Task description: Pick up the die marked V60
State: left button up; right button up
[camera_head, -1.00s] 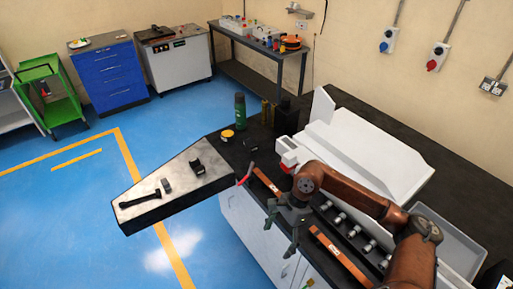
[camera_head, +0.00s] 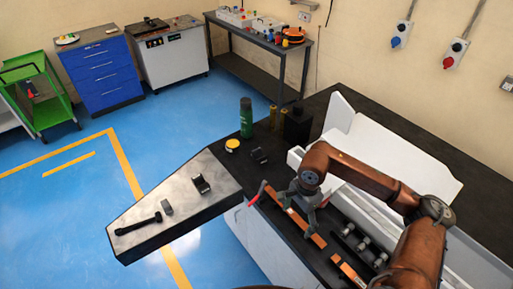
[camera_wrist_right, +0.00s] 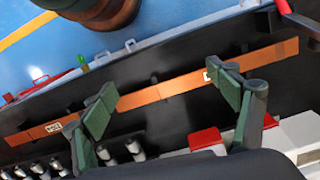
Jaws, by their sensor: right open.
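No V60 mark is readable in either view, so I cannot tell which piece is that die. A black notched block (camera_head: 201,184) and a small grey block (camera_head: 166,208) sit on the metal plate. Another dark block (camera_head: 259,155) stands on the black bench. My right gripper (camera_head: 308,203) is open and empty over the orange-brown bar, well to the right of these blocks. In the right wrist view its green-padded fingers (camera_wrist_right: 168,100) are spread, with the bar (camera_wrist_right: 157,92) behind them. My left gripper is not in view.
A row of silver cylinders (camera_head: 362,244) lies right of my right gripper, beside a white machine (camera_head: 395,160). A green bottle (camera_head: 246,118) and yellow roll (camera_head: 232,146) stand behind the blocks. A black tool (camera_head: 138,224) lies on the plate. A red handle (camera_head: 257,192) is near the gripper.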

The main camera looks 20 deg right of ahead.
aim_at(256, 154)
jog(key=i, duration=1.35)
